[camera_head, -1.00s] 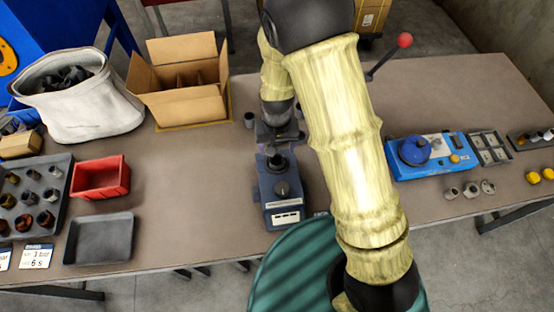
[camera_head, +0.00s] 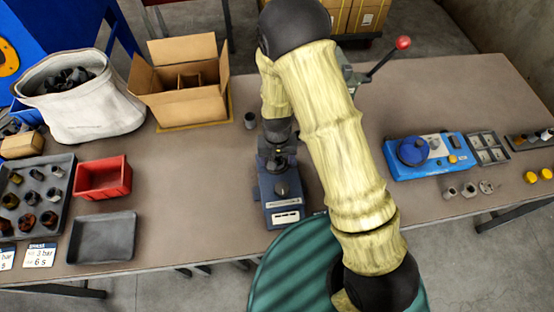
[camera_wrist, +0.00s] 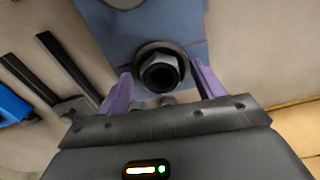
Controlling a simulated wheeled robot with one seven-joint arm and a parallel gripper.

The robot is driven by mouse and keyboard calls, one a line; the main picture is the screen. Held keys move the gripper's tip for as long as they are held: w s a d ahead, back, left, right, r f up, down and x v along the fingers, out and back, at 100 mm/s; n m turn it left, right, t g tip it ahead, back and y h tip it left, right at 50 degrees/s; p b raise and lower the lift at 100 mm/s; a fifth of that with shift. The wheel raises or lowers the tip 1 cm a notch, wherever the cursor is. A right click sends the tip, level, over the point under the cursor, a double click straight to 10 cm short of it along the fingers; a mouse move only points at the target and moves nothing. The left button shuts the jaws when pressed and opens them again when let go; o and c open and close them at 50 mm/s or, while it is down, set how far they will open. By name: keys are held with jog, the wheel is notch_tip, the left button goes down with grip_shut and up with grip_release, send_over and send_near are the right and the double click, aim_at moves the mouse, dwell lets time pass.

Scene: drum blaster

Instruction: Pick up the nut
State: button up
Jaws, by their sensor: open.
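The nut (camera_wrist: 160,72) is a grey metal hexagon with a dark round hole, seated in a dark round collar on a blue surface in the wrist view. My gripper (camera_wrist: 160,80) is open, with one purple finger on each side of the nut. Gaps show between the fingers and the nut; I see no contact. In the head view my gripper (camera_head: 277,152) is over the far end of the small blue device (camera_head: 283,200), and the nut is hidden there.
A grey cup (camera_head: 250,120) stands just left of my gripper. An open cardboard box (camera_head: 185,105), a red bin (camera_head: 101,178) and a grey tray (camera_head: 102,238) are further left. A blue unit with a round knob (camera_head: 428,152) stands right. Table between red bin and blue device is clear.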

dwell(0.5)
jog(key=c, duration=1.3)
jog(key=shift+r, duration=0.15)
notch_tip(320, 180, up, 10)
jog(key=b, duration=0.1)
